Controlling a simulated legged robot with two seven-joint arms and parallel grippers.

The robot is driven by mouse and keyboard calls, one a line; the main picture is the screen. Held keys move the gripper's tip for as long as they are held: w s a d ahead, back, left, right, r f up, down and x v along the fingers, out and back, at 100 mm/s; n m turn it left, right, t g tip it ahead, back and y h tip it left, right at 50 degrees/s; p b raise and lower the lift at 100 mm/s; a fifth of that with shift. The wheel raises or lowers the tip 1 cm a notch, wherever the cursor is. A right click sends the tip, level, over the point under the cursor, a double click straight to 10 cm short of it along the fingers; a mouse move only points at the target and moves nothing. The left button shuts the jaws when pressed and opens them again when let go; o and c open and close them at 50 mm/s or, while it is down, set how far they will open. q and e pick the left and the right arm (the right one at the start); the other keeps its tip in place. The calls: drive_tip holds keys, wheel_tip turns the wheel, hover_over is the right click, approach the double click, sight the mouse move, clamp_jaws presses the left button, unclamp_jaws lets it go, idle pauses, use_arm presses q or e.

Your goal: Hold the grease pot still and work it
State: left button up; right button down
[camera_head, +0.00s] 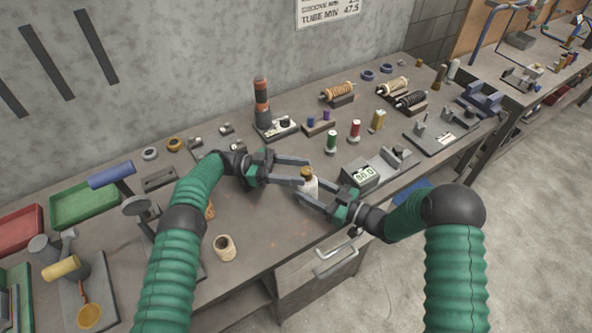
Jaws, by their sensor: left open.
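A small pale pot with a brown-gold top (308,184), which looks like the grease pot, stands upright near the bench's front edge. My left gripper (307,172) is open, its two grey fingers reaching from the left to the pot's top. I cannot tell whether they touch it. My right gripper (309,190) comes from the lower right, with its fingers apart on either side of the pot's body. Whether they press on it is unclear. The fingers hide part of the pot's lower body.
A grey box with a green display (363,175) stands close to the right of my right gripper. Small spools (331,139) and a dark stacked column (261,103) stand behind. A tan open cup (225,248) is at the front left. Bare bench (265,220) lies between.

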use_arm(q)
drive_tip(key=shift+v, duration=0.85)
drive_tip(key=s+d+r+m+g+h, duration=0.1)
drive_tip(key=s+d+r+m+g, duration=0.15)
drive_tip(key=s+d+r, duration=0.75)
drive_tip(key=s+d+r+m+g+h, duration=0.15)
drive_tip(key=d+r+m, duration=0.25)
drive_tip(key=d+r, duration=1.3)
drive_tip(key=w+a+f+n+t+y, duration=0.1)
drive_tip(key=w+a+f+n+t, duration=0.2)
drive_tip(key=a+f+n+t, duration=0.4)
drive_tip(key=w+a+f+n+t+y, duration=0.1)
drive_tip(key=w+a+f+n+t, duration=0.35)
drive_tip(key=a+f+t, duration=0.45)
drive_tip(key=s+a+f+n+t+y, duration=0.2)
drive_tip(key=a+f+n+t+y, duration=0.15)
drive_tip(key=a+f, duration=0.2)
drive_tip(key=s+a+f+n+t+y, duration=0.2)
drive_tip(key=a+f+n+y, duration=0.25)
drive_tip(key=a, duration=0.25)
drive_tip(key=x, duration=1.2)
drive_tip(key=shift+f, duration=0.65)
